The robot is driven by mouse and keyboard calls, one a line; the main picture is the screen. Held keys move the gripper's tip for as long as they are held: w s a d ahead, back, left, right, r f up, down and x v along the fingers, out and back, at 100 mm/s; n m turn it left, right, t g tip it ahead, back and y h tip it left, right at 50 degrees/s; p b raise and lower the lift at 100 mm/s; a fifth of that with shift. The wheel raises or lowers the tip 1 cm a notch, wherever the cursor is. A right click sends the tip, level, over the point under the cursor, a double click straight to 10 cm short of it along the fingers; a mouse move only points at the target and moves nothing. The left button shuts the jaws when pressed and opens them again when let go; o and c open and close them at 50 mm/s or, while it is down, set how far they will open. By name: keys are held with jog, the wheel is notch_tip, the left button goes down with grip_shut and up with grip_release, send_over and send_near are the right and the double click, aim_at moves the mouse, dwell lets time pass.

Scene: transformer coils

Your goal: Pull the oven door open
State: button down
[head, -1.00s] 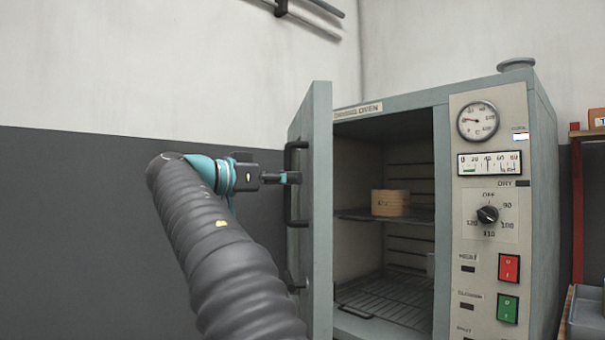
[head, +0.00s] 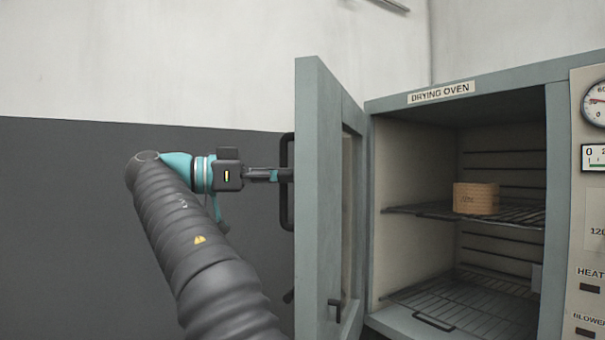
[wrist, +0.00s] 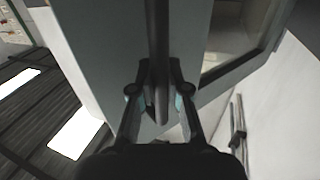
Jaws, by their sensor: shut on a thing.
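The grey-green oven door (head: 318,200) stands swung open to the left of the drying oven (head: 465,92), seen nearly edge-on in the head view. Its black bar handle (head: 286,208) is on the door's outer face, on the left. My gripper (head: 284,175) reaches the handle from the left and is shut on it. In the wrist view the handle (wrist: 158,45) runs between the two fingers of my gripper (wrist: 160,95), with the door face (wrist: 100,60) behind. The fingertips are partly hidden in the head view.
A lower rack (head: 470,300) lies beneath. The control panel (head: 592,230) is at the right edge. Left of the door is a bare grey wall.

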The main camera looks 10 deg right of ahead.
jog(key=shift+w+a, duration=0.15)
jog(key=c, duration=1.1)
grip_release()
jog(key=shift+c, duration=0.2)
